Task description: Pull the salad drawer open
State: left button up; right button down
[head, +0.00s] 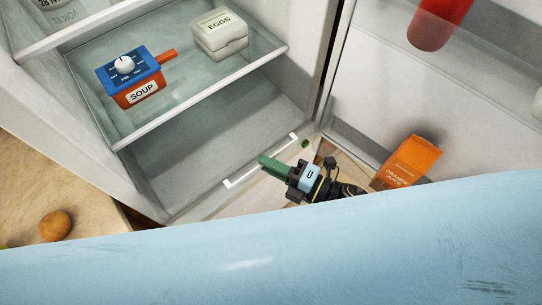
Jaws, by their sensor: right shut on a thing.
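The salad drawer (205,155) is the greyish compartment at the bottom of the open fridge, below the lower glass shelf. Its white bar handle (234,181) runs slantwise along the front. My right gripper (268,164) comes in from the lower right, and its green fingers are shut on the handle near its middle. The fingers cover part of the bar. I cannot tell from this one view how far out the drawer stands. My left gripper is not in view.
The open fridge door at right holds an orange juice carton (408,162) and a red container (437,22). A brown round item (55,226) lies on the counter at left.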

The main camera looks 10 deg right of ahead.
jog(key=shift+s, duration=0.15)
jog(key=c, duration=1.4)
grip_release()
jog(key=shift+s+d, duration=0.15)
jog(key=shift+d, duration=0.05)
jog(key=shift+o, duration=0.2)
jog(key=b+v, duration=0.1)
jog(key=v, duration=1.2)
